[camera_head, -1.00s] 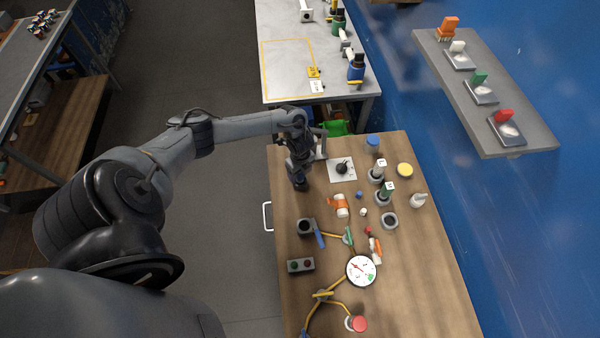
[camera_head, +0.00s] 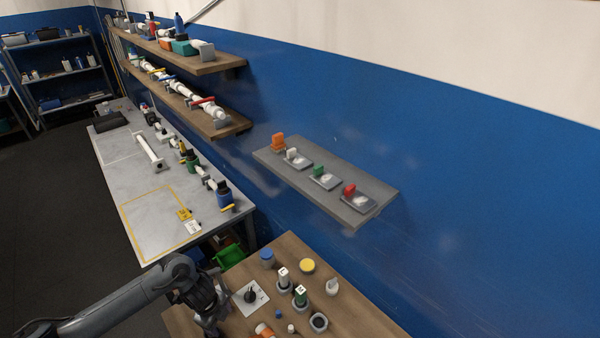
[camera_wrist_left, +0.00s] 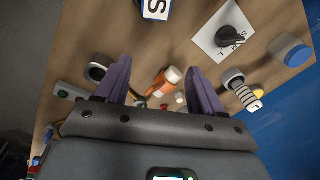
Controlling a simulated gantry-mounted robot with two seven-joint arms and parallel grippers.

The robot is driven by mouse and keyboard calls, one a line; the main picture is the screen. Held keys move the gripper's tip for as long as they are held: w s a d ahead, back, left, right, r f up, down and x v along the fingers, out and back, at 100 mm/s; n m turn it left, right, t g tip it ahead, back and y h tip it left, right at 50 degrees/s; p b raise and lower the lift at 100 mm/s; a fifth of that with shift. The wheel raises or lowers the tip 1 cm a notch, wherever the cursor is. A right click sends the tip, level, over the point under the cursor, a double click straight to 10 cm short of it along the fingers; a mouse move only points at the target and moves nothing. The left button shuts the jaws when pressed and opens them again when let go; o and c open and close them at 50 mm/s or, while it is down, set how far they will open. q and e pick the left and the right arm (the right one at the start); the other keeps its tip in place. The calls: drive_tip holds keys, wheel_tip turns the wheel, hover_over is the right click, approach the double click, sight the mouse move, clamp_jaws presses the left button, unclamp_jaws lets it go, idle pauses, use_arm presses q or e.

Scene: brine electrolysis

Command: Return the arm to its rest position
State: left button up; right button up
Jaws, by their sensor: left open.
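My left gripper (camera_head: 212,312) is over the left edge of the wooden table (camera_head: 352,316), beside a white card with a black knob (camera_head: 250,295). In the left wrist view its two purple fingers (camera_wrist_left: 160,82) are spread apart with nothing held. An orange-and-white bottle (camera_wrist_left: 163,82) shows beyond the gap between them, down on the table. The knob card (camera_wrist_left: 228,38) lies to the right of the fingers. My left arm (camera_head: 110,308) reaches in from the lower left. My right gripper is not in view.
A blue-capped jar (camera_head: 267,259), a yellow-lidded jar (camera_head: 307,266) and lettered bottles (camera_head: 300,296) stand on the table. A grey wall shelf (camera_head: 350,205) holds coloured pieces. A grey bench (camera_head: 140,190) stands behind, with a green bin (camera_head: 230,257) below its near end.

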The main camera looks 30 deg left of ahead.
use_arm(q)
drive_tip(key=s+d+r+n+t+h+p, duration=0.1)
drive_tip(key=d+r+n+t+p, duration=0.15)
drive_tip(key=d, duration=0.85)
drive_tip(key=s+d+r+n+t+p, duration=0.1)
drive_tip(key=d+r+n+t, duration=0.15)
drive_tip(key=d, duration=0.75)
drive_tip(key=s+a+r+n+g+y+p, duration=0.1)
drive_tip(key=s+r+n+g, duration=0.1)
drive_tip(key=s+r+n, duration=0.7)
drive_tip(key=s+r, duration=0.1)
drive_tip(key=s, duration=0.2)
drive_tip(key=shift+s+a+r+g+p, duration=0.15)
drive_tip(key=shift+a+r+g+p, duration=0.1)
drive_tip(key=shift+r+g+p, duration=0.15)
drive_tip(key=shift+c, duration=0.3)
